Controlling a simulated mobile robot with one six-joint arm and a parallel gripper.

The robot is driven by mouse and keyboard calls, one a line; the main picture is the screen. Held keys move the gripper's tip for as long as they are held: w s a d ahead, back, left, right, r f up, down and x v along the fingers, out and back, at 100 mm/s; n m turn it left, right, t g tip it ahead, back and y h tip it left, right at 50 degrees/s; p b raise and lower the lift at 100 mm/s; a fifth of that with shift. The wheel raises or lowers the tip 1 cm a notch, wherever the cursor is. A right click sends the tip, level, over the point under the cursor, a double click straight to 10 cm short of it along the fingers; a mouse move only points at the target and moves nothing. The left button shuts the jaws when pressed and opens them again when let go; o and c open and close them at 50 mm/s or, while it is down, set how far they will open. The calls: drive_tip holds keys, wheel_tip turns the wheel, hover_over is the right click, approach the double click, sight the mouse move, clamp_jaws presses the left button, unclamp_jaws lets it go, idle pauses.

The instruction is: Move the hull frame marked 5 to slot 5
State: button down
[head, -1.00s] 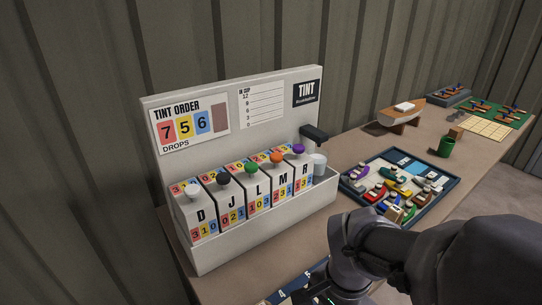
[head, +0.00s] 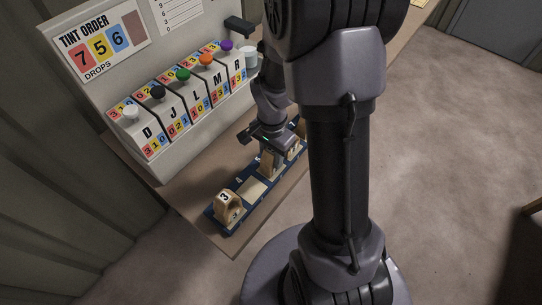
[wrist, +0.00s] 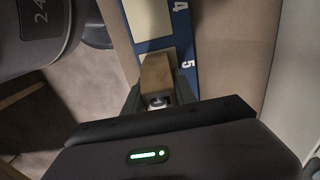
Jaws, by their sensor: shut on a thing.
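My gripper (head: 272,149) points down over the blue slot board (head: 212,214) and is shut on a wooden hull frame (head: 267,164). In the wrist view, the frame (wrist: 155,71) shows as a brown block between the fingers (wrist: 159,90), beside the printed 5 on the board (wrist: 183,45). The frame is at the slot 5 place; I cannot tell whether it is fully seated. Its own number is not readable. The slot 4 pad (head: 252,190) is pale and bare, and it also shows in the wrist view (wrist: 149,18).
A hull frame marked 3 (head: 228,204) stands at the board's near end. The tint dispenser (head: 172,125) stands close along the left. The bench's near edge lies just past the board.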

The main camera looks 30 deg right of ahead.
drive_tip(key=c, duration=1.5)
unclamp_jaws()
drive_tip(key=shift+f, duration=0.15)
drive_tip(key=o, duration=0.5)
drive_tip(key=shift+r, duration=0.2)
wheel_tip(320, 180, up, 12)
drive_tip(key=p, duration=0.5)
drive_tip(key=shift+r, duration=0.2)
drive_tip(key=s+a+r+n+t, duration=0.2)
drive_tip(key=s+a+r+n, duration=0.1)
drive_tip(key=a+r, duration=0.2)
drive_tip(key=s+a+r+n+t+y, duration=0.1)
drive_tip(key=s+a+r+n+t, duration=0.1)
drive_tip(key=r, duration=0.4)
drive_tip(key=s+a+r+n+t+y, duration=0.1)
drive_tip(key=s+a+r+n, duration=0.3)
drive_tip(key=s+a+r, duration=0.1)
drive_tip(key=shift+s+a+r+n+t, duration=0.2)
drive_tip(key=shift+s+a, duration=0.15)
drive_tip(key=shift+a, duration=0.3)
drive_tip(key=shift+s+a+r+n+t, duration=0.1)
drive_tip(key=shift+s+a+r+t, duration=0.2)
drive_tip(key=shift+a, duration=0.35)
